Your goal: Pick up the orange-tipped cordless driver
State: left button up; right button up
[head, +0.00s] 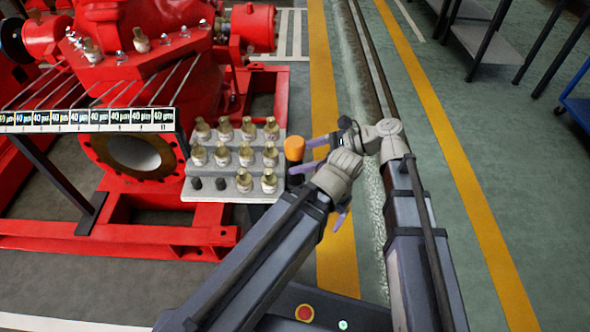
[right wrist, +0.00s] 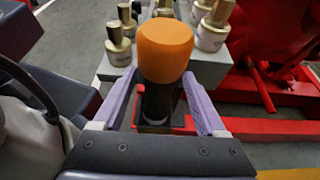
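The orange-tipped driver (head: 294,149) stands upright beside the right edge of the stepped grey rack in the head view. In the right wrist view the driver (right wrist: 165,52) shows its orange top and a dark body below. My right gripper (head: 310,154) reaches in from the right in the head view. In the right wrist view the right gripper (right wrist: 160,108) has its two purple fingers apart, one on each side of the dark body, with gaps visible. My left gripper (head: 342,216) shows only a bit of purple finger; the rest is hidden behind its own arm.
The grey rack (head: 216,189) holds several cream, gold-topped fittings close to the driver. A red pumpset (head: 150,75) and a labelled strip (head: 88,120) with rods stand left. Metal tables (head: 480,40) stand back right. The green floor (head: 510,165) on the right is clear.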

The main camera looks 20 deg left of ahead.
grip_shut()
dwell(0.4)
dwell(0.7)
